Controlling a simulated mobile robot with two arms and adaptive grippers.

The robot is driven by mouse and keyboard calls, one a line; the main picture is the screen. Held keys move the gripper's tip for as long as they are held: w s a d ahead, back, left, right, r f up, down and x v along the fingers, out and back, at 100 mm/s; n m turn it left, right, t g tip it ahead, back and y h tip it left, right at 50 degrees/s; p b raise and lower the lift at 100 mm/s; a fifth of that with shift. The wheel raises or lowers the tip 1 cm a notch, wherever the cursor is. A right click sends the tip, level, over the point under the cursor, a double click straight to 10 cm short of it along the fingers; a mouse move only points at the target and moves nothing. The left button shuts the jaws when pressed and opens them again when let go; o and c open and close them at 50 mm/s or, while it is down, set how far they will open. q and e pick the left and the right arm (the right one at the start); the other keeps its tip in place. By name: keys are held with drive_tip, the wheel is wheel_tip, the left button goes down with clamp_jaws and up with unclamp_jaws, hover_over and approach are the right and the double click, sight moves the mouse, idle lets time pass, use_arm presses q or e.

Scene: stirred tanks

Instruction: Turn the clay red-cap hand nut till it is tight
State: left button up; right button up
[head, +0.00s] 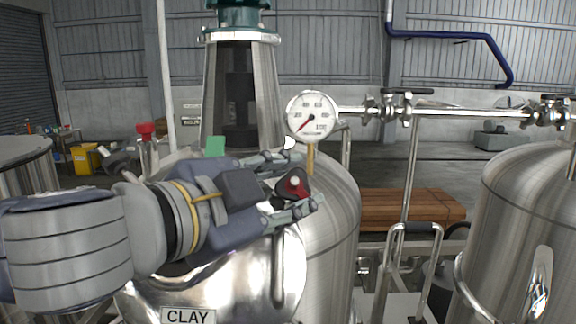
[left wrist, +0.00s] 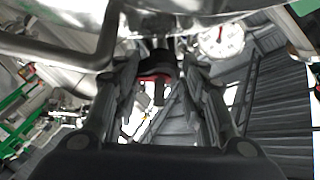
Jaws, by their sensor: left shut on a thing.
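The red-cap hand nut (head: 295,184) sits on top of the steel tank (head: 335,220), above the lid with the CLAY label (head: 188,316). My left gripper (head: 296,184) comes in from the left with its fingers on either side of the nut and is shut on it. In the left wrist view the red and black nut (left wrist: 155,76) shows between the two fingertips (left wrist: 158,72), partly hidden by them. Whether the nut is tight cannot be told. My right gripper is not in view.
A pressure gauge (head: 311,117) stands just above and right of the nut, with a steel pipe and valves (head: 395,104) running right. Another red knob (head: 146,132) stands behind my left arm. A second tank (head: 530,220) is at right.

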use_arm(q)
drive_tip(key=shift+r+m+g+p, duration=0.2)
drive_tip(key=shift+m+g+p, duration=0.55)
drive_tip(key=shift+m, duration=0.35)
drive_tip(key=shift+h, duration=0.3)
drive_tip(key=o, duration=1.1)
drive_tip(key=shift+f, duration=0.1)
drive_tip(key=shift+f, duration=0.15)
